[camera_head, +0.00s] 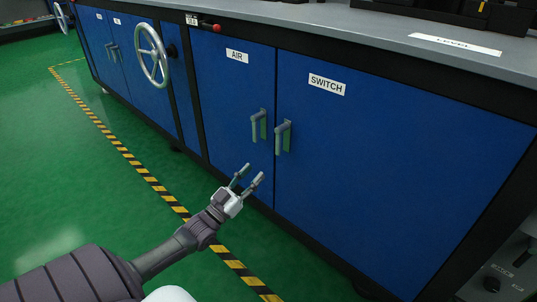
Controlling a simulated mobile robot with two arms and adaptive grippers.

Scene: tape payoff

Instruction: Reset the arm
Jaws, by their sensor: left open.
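My left arm reaches in from the lower left. My left gripper (248,176) is open, its two fingers apart with nothing between them. It is in front of the blue cabinet, below the two door handles and apart from them as far as I can tell. The right gripper is not in view.
A blue cabinet has an AIR door (225,95) and a SWITCH door (390,150), both closed, with grey handles (259,125) (283,137). A handwheel (150,55) juts out at the left. Yellow-black tape (140,168) crosses the green floor (60,150), clear at left.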

